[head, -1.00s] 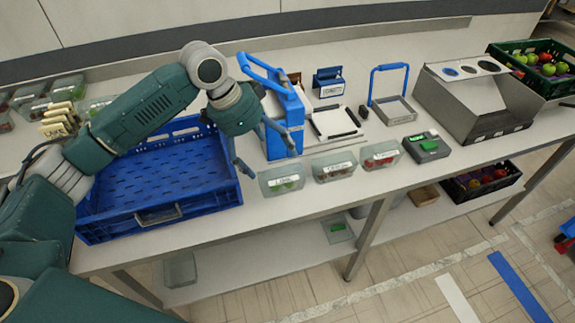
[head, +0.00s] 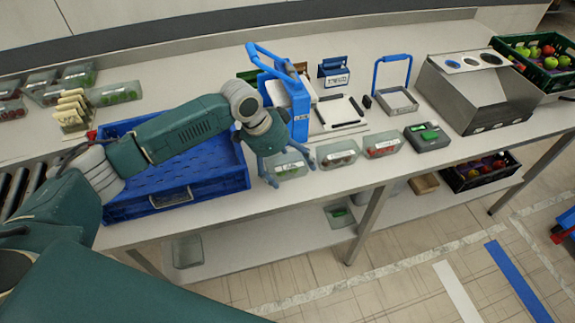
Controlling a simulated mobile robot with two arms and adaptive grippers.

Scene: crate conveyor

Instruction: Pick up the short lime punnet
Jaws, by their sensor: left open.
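A short clear punnet with green limes (head: 287,171) stands near the front edge of the table, right of the blue crate. My left gripper (head: 289,171) is open above it. One finger shows at the punnet's left side and the other at its right upper corner. I cannot tell whether the fingers touch it. The gripper hides part of the punnet and its label. My right gripper is out of view.
Right of it stand two red-filled punnets (head: 338,154) (head: 382,144) and a dark scale-like device (head: 426,137). A blue stand (head: 299,108) is close behind the gripper. The empty blue crate (head: 222,185) lies left. More punnets (head: 115,93) stand back left.

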